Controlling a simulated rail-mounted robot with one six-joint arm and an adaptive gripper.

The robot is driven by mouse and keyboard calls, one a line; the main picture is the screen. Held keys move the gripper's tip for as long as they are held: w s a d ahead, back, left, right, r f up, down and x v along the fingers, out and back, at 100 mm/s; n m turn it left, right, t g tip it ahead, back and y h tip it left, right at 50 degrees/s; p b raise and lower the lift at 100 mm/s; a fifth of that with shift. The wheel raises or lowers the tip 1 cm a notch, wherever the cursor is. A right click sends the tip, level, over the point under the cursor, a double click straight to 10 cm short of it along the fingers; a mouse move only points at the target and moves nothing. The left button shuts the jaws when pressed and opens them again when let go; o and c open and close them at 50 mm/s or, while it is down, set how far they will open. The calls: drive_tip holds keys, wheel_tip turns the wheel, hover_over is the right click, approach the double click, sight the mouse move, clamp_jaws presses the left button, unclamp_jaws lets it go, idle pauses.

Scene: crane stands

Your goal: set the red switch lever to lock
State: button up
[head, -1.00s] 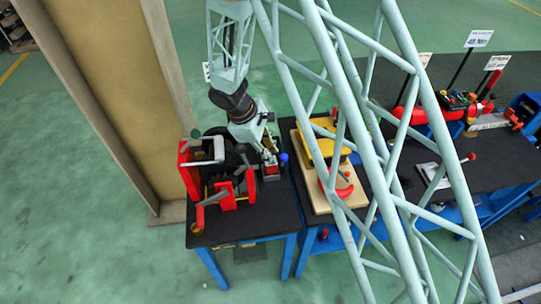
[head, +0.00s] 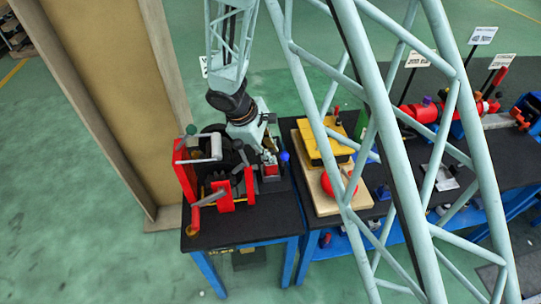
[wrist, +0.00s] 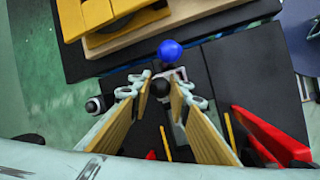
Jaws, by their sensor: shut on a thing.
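My gripper (wrist: 160,80) is low over the black-topped bench. Its two padded fingers stand on either side of a black ball knob (wrist: 160,88) and are shut on it. In the head view my gripper (head: 268,152) is at a small device with a red part (head: 269,168), at the bench's right side. A blue ball (head: 284,156) is just right of it; the blue ball also shows in the wrist view (wrist: 170,50), just beyond the fingertips. The red lever's shape and its lock mark cannot be made out; the fingers hide much of the device.
A red frame with grey handles (head: 187,172) stands left of my gripper, with a red upright (head: 249,186) close by. A wooden board (head: 322,197) with a yellow block (head: 318,142) lies on the bench to the right. A tan panel (head: 105,85) stands at the left.

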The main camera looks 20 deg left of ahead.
drive_tip(key=shift+s+b, duration=0.15)
drive_tip(key=shift+b, duration=0.5)
drive_tip(key=o, duration=0.9)
drive_tip(key=shift+c, duration=0.2)
drive_tip(key=shift+r+p, duration=0.1)
drive_tip(key=shift+p, duration=1)
drive_tip(key=shift+w+a+g+h+p, duration=0.1)
drive_tip(key=shift+w+g+h+p, duration=0.45)
drive_tip(key=shift+p, duration=3.05)
drive_tip(key=shift+w+a+f+n+g+h+p, duration=0.15)
drive_tip(key=shift+g+p, duration=0.45)
drive_tip(key=shift+p, duration=1.2)
drive_tip(key=shift+f+n+g+h+p, duration=0.15)
drive_tip(key=shift+g+p, duration=0.4)
drive_tip(key=shift+p, duration=1.2)
